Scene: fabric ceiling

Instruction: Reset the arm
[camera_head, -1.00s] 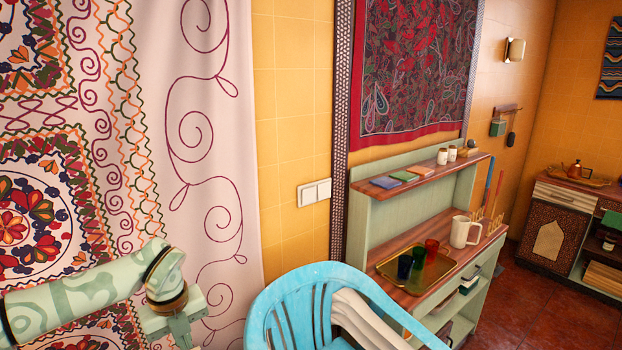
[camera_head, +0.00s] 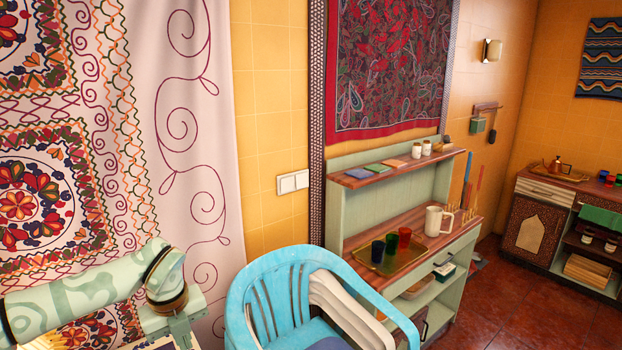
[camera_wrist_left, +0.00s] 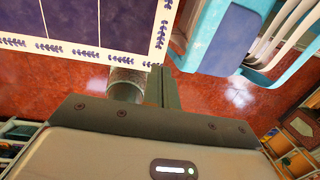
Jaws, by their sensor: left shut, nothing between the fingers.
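My left arm comes in from the left of the head view, pale green, with its wrist bent down over a dark and gold ring. My left gripper (camera_head: 178,322) hangs below that wrist, close to the picture's bottom edge, and is partly cut off. In the left wrist view its fingers (camera_wrist_left: 163,86) are together, with nothing between them, above the red floor. My right arm and gripper are not in view.
A blue plastic chair (camera_head: 282,280) stands right of the arm. A green shelf unit (camera_head: 345,215) holds a tray, cups and a jug. A purple-tiled surface with a white border (camera_wrist_left: 156,40) is near the gripper. Red floor (camera_head: 500,310) is open at right.

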